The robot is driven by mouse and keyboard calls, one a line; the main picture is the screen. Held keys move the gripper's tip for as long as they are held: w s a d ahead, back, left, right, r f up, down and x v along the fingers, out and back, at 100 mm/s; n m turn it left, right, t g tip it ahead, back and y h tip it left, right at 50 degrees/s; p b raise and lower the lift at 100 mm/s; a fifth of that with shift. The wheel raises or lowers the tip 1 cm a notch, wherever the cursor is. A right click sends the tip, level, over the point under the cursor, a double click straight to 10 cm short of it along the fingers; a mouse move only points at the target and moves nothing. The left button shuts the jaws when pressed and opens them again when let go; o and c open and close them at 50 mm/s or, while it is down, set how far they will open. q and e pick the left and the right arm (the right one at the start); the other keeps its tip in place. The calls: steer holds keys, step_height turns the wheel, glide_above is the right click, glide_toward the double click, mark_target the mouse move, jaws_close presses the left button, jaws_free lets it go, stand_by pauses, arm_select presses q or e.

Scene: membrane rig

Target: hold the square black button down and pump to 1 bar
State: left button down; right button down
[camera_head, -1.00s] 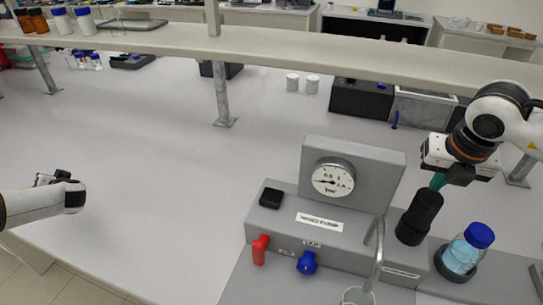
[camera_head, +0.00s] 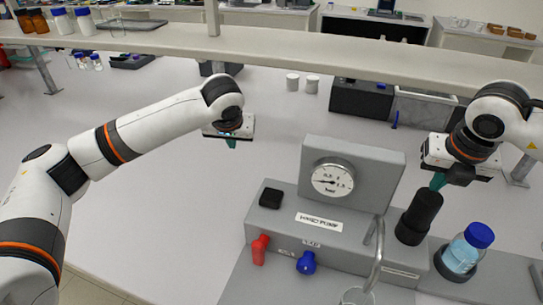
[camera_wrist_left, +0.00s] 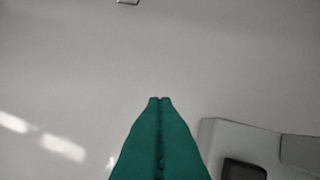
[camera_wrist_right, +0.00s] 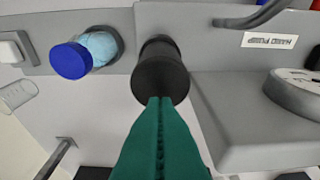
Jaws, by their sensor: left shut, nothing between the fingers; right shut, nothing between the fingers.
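The square black button (camera_head: 271,197) sits on the left end of the grey rig (camera_head: 335,235); it also shows in the left wrist view (camera_wrist_left: 243,169). The round gauge (camera_head: 333,179) has a scale marked 0.5 and 1.5; its exact reading is too small to tell. The black cylindrical pump handle (camera_head: 418,215) stands at the rig's right. My left gripper (camera_head: 231,143) is shut and empty, above the table behind and left of the button. My right gripper (camera_head: 437,182) is shut and empty, its tips at the top of the pump handle (camera_wrist_right: 160,75); contact is unclear.
A red valve (camera_head: 260,248) and a blue valve (camera_head: 306,263) are on the rig's front. A blue-capped bottle (camera_head: 462,254) stands in a holder at right. A shelf (camera_head: 300,48) on posts spans the back. The table left of the rig is clear.

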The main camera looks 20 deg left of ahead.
arm_select(q)
steer(key=s+d+r+m+g+h, duration=0.1)
steer(key=s+d, duration=0.1)
steer(key=d, duration=0.4)
steer(key=s+d+r+m+g+h, duration=0.1)
steer(key=s+d+m, duration=0.15)
steer(key=d, duration=0.25)
arm_select(e)
steer(key=shift+d, duration=0.1)
arm_select(q)
glide_above(271, 195)
steer(key=shift+n, duration=0.35)
steer(key=shift+f, duration=3.5)
steer(key=shift+f, duration=0.2)
steer(key=shift+f, duration=1.45)
steer(key=shift+s+f, duration=0.15)
steer(key=shift+f, duration=0.1)
arm_select(e)
steer(key=shift+s, duration=0.1)
steer(key=shift+f, duration=0.1)
